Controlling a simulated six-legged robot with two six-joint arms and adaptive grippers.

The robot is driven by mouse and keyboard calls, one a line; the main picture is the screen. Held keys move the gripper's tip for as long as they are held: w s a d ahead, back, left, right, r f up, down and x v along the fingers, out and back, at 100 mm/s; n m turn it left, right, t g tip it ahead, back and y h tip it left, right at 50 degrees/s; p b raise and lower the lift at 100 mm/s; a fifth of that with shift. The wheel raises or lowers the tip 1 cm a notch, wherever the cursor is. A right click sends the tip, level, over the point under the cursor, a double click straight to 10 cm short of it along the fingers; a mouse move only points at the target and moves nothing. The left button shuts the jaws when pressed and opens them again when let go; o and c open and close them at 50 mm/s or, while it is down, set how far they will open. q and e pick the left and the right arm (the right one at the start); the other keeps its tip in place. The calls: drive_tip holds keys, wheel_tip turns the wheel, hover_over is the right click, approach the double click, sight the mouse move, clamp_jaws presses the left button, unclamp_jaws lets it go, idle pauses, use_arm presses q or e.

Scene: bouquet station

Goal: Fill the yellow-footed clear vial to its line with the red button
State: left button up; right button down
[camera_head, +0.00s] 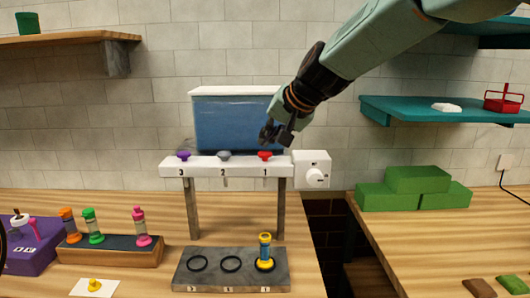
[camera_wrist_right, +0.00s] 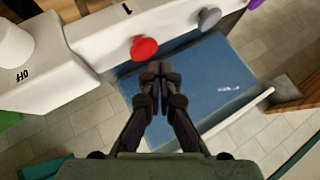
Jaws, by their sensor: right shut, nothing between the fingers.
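The yellow-footed vial (camera_head: 265,253) stands upright in the ring marked 1 on the dark base (camera_head: 232,283). It looks blue inside with a yellow foot and top; its fill line is too small to tell. The red button (camera_head: 264,155) is above it on the white dispenser bar (camera_head: 225,166), at number 1. My right gripper (camera_head: 277,133) is shut and empty, just above and beside the red button. In the right wrist view the shut fingertips (camera_wrist_right: 158,72) are close to the red button (camera_wrist_right: 144,48); I cannot tell whether they touch. My left gripper is not in view.
A purple button (camera_head: 183,155) and a grey button (camera_head: 223,155) share the bar. A blue tank (camera_head: 235,122) is behind, and a white dial box (camera_head: 312,170) at its right. A rack (camera_head: 112,254) with several coloured vials stands left. Green blocks (camera_head: 415,180) sit right, beyond a gap between tables.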

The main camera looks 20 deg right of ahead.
sight(267, 154)
drive_tip(key=shift+r+p, duration=2.25)
drive_tip(key=shift+r, duration=0.4)
drive_tip(key=shift+f, duration=0.15)
